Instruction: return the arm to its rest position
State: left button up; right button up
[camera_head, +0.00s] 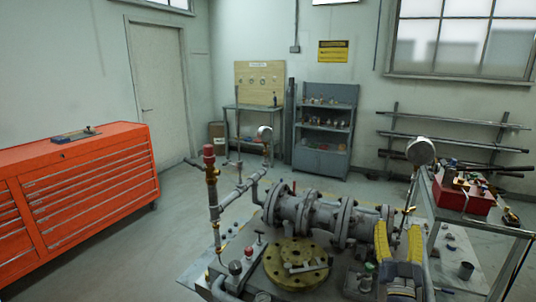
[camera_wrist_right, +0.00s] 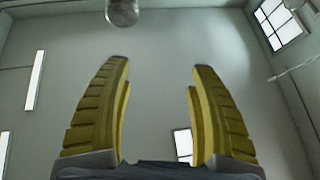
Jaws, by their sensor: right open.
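My right gripper (camera_head: 398,226) shows at the lower right of the head view, its yellow ribbed fingers pointing up. In the right wrist view, the fingers (camera_wrist_right: 158,65) stand wide apart with nothing between them. The grey flanged valve and pipe assembly (camera_head: 318,215) lies to the left of the gripper in the head view. A yellow round flange or wheel (camera_head: 282,272) lies at its front, apart from the fingers. My left gripper is in neither view.
A gauge (camera_head: 421,151) stands above and just right of my right gripper. A cart (camera_head: 470,225) with a red box (camera_head: 463,197) is close on the right. A vertical pipe with a red cap (camera_head: 209,152) rises at left. A red cabinet (camera_head: 95,185) stands far left, with open floor between.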

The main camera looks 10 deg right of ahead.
jog(key=s+a+f+n+g+y, duration=0.4)
jog(key=a+f+n, duration=0.15)
jog(key=f, duration=0.45)
jog(key=s+a+f+n+g+y, duration=0.35)
jog(key=a+f, duration=0.25)
jog(key=f, duration=0.4)
jog(key=s+f+n+g+h, duration=0.15)
jog(key=s+f+g, duration=0.35)
jog(key=s, duration=0.6)
jog(key=s+f+n+g+h, duration=0.1)
jog(key=s+f+g+h, duration=0.15)
jog(key=s+f, duration=0.65)
jog(key=s+a+f+g+y, duration=0.2)
jog(key=s+f, duration=0.1)
jog(key=f, duration=1.1)
jog(key=s+a+f+g+y, duration=0.1)
jog(key=s+a+f+y, duration=0.15)
jog(key=f, duration=1.15)
jog(key=s+f+m+g, duration=0.3)
jog(key=s+f, duration=1.7)
jog(key=shift+s+a+f+y, duration=0.25)
jog(key=shift+s+f+y, duration=0.05)
jog(key=shift+s, duration=0.05)
